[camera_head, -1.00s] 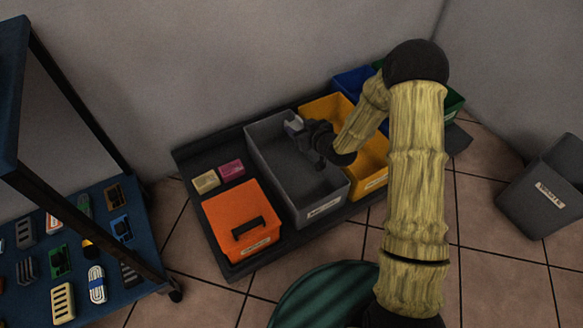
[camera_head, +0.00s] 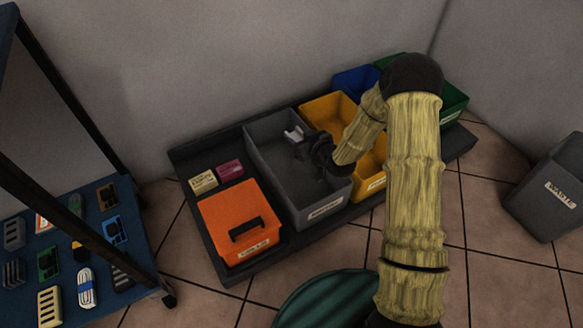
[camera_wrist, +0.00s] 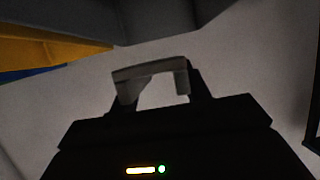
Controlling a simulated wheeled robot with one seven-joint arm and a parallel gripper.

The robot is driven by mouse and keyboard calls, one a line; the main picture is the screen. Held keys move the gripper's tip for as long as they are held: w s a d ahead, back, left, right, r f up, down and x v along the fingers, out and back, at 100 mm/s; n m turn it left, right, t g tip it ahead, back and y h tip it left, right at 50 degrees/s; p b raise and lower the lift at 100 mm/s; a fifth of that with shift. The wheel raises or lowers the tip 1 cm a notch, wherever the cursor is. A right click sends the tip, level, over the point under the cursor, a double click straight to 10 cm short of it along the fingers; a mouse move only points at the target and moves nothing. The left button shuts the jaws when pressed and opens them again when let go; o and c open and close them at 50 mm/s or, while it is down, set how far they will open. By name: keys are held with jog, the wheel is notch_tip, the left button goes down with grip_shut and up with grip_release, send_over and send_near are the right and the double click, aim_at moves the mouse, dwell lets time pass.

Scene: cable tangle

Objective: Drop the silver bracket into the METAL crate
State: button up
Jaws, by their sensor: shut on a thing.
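The silver bracket (camera_head: 293,133) is a small pale U-shaped piece. My gripper (camera_head: 297,139) is shut on it, over the back part of the open grey crate (camera_head: 341,196). In the wrist view the bracket (camera_wrist: 150,70) spans between the two dark fingers of my gripper (camera_wrist: 156,92), with its bridge away from the palm. The grey crate has a pale label on its front wall, too blurred to read surely. Its visible floor looks empty. I cannot tell exactly how high the bracket is above it.
An orange lidded box (camera_head: 240,222) and two small blocks, cream (camera_head: 203,182) and magenta (camera_head: 230,169), lie left of the grey crate. A yellow crate (camera_head: 327,106) adjoins it on the right, partly behind my arm. Blue and green crates stand beyond. A grey waste bin (camera_head: 548,190) is far right.

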jog(key=o, duration=1.1)
jog(key=p+v, duration=0.7)
jog(key=v, duration=1)
jog(key=shift+s+d+r+p, duration=0.15)
jog(key=shift+s+p, duration=0.1)
jog(key=shift+p, duration=0.15)
jog(key=shift+w+r, duration=0.1)
